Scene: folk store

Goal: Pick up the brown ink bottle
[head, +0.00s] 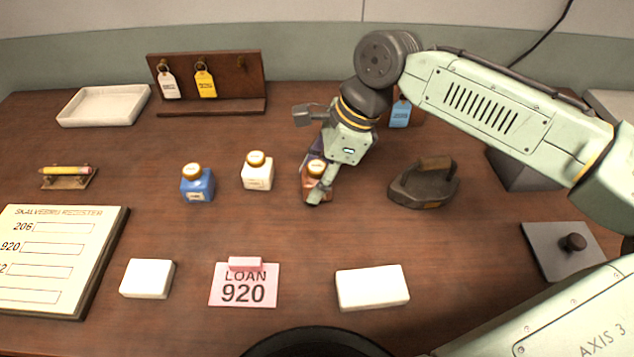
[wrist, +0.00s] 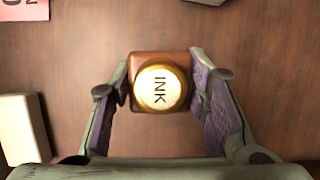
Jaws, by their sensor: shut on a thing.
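The brown ink bottle (head: 319,186) stands on the wooden table near the middle, partly hidden by my gripper in the head view. In the wrist view the brown ink bottle (wrist: 160,88) shows from above, its round gold-rimmed cap marked INK. My gripper (head: 317,178) reaches down over it from the upper right. In the wrist view the fingers of my gripper (wrist: 161,92) sit on both sides of the bottle and are shut on it. I cannot tell whether the bottle is clear of the table.
A white bottle (head: 257,171) and a blue bottle (head: 197,184) stand to the left. A dark flat iron (head: 424,184) sits close on the right. A wooden rack with tags (head: 240,75) is behind. A pink card (head: 244,287) and a white block (head: 371,288) lie in front.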

